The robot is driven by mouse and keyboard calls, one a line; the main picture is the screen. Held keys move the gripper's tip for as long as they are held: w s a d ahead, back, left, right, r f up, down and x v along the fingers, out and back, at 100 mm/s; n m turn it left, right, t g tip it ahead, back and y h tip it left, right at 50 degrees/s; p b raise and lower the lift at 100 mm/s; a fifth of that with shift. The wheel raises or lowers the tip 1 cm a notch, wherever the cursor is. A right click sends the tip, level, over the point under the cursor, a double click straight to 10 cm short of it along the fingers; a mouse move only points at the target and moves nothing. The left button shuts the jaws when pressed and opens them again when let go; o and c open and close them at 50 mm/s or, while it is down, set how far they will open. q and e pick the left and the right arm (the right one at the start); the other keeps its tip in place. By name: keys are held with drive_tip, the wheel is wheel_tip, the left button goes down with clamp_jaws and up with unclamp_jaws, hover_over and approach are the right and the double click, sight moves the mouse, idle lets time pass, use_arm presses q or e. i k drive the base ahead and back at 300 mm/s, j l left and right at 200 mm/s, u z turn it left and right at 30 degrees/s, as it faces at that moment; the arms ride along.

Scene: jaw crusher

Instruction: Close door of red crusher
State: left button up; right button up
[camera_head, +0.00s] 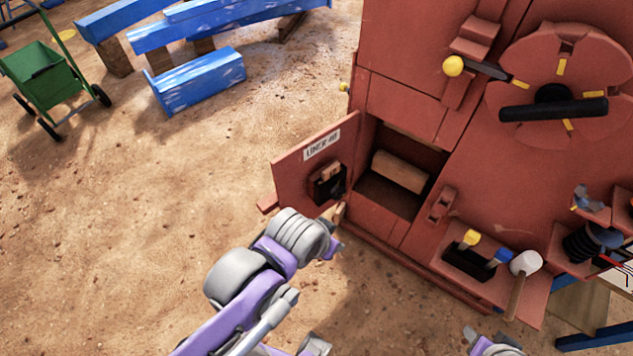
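The red crusher (480,170) stands at the right. Its small red door (298,172), with a "LINER" label and a dark latch block, hangs open to the left of a square opening. Inside the opening (385,205) lies a brownish block (398,172). My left arm comes in from the bottom, and my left gripper (335,246) is just below the door's lower right corner, mostly hidden by its wrist. I cannot tell if it touches the door, or if it is open. A purple and grey part of my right arm shows at the bottom edge; its gripper is not seen.
A ledge on the crusher carries a dark holder with yellow and blue handles (470,258) and a white-headed mallet (522,265). A round wheel with a black bar (553,105) is above. Blue beams (195,80) and a green cart (45,80) stand far left. Sandy ground left of the door is clear.

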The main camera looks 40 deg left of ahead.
sight(297, 173)
drive_tip(key=j+z, duration=0.1)
drive_tip(key=j, duration=0.35)
drive_tip(key=j+z, duration=0.15)
drive_tip(key=j, duration=0.3)
drive_tip(key=k+j+z, duration=0.1)
drive_tip(key=j, duration=0.35)
drive_tip(key=k+j+z, duration=0.15)
drive_tip(key=j, duration=0.3)
drive_tip(key=j+z, duration=0.1)
drive_tip(key=j, duration=0.35)
drive_tip(key=k+j+z, duration=0.15)
drive_tip(key=j, duration=0.3)
drive_tip(key=k+j+z, duration=0.1)
drive_tip(key=j, duration=0.3)
drive_tip(key=k+j, duration=0.2)
drive_tip(key=k, duration=0.15)
drive_tip(key=k+j+z, duration=0.15)
drive_tip(key=k, duration=0.25)
drive_tip(key=i+j+z, duration=0.1)
drive_tip(key=i, duration=0.2)
drive_tip(key=i+j, duration=0.25)
drive_tip(key=i+l+z, duration=0.05)
